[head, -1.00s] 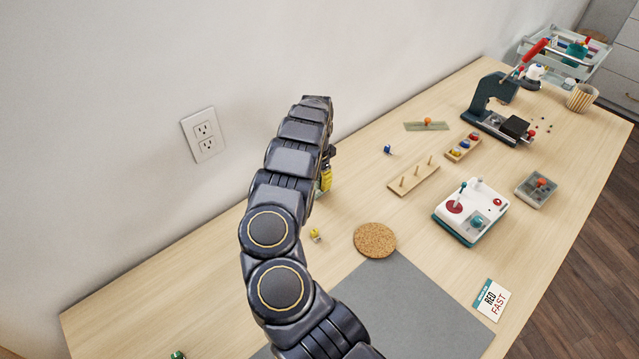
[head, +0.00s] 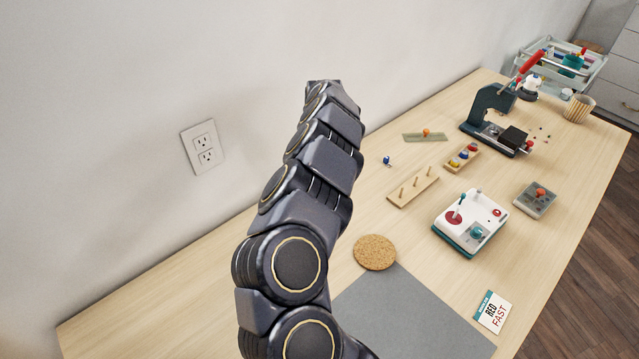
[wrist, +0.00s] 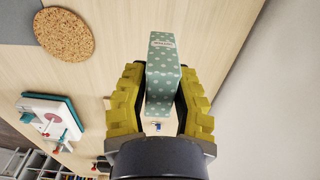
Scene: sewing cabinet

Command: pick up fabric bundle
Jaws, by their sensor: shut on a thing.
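The fabric bundle (wrist: 163,62) is a teal block with white dots and a pale label. It shows in the wrist view between the yellow fingers of my gripper (wrist: 160,97). The fingers are shut on its two sides, and its far end sticks out past them. How far it is above the table cannot be told exactly. In the head view my arm hides both the gripper and the bundle.
A cork coaster (head: 375,252) lies by a grey mat (head: 415,315). A peg board (head: 413,187), a white-and-teal device (head: 470,222), a grey box (head: 535,199) and a dark press (head: 492,110) stand to the right. The wall is at the left and back.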

